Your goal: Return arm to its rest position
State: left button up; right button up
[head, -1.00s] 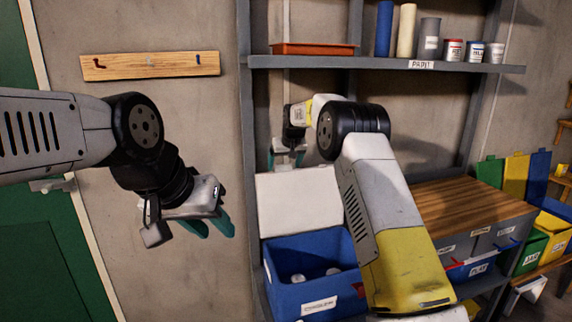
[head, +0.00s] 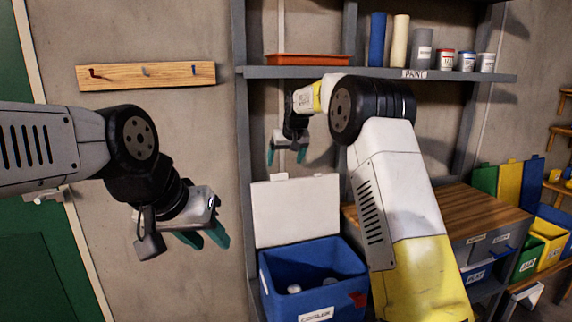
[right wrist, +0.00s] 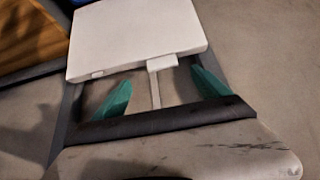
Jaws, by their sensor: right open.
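My right gripper (head: 287,157) is open and empty, above the raised white lid of the blue cooler in the head view. Its two teal fingers stand apart and point down. In the right wrist view the same gripper (right wrist: 160,92) shows its fingers spread, with the white lid (right wrist: 138,38) beyond them and nothing held. The white and yellow right arm (head: 408,220) reaches up in front of the shelf. My left gripper (head: 205,238) hangs at the left in front of the bare wall, its teal fingers apart, with nothing between them.
The blue cooler (head: 318,268) stands open with a few pale items inside. A grey shelf (head: 380,73) holds an orange tray (head: 308,60), rolls and paint cans. A wooden hook rail (head: 147,76) is on the wall. A wooden-topped cabinet (head: 465,215) is at right.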

jog(key=s+d+r+m, duration=0.1)
jog(key=s+d+r, duration=0.25)
jog(key=s, duration=0.35)
jog(key=s+d+r, duration=0.3)
jog(key=s+d, duration=0.1)
jog(key=s, duration=0.4)
jog(key=s+d+r+m, duration=0.1)
jog(key=s+d+r, duration=0.25)
jog(key=s, duration=0.35)
jog(key=s+d+f, duration=0.1)
jog(key=s+f, duration=0.2)
jog(key=s, duration=0.5)
jog(key=s+d+f, duration=0.2)
jog(key=s, duration=0.7)
jog(key=s+d+f+m, duration=0.1)
jog(key=s+f, duration=0.2)
jog(key=s, duration=0.6)
jog(key=shift+s+d+f, duration=0.2)
jog(key=shift+d+f, duration=0.1)
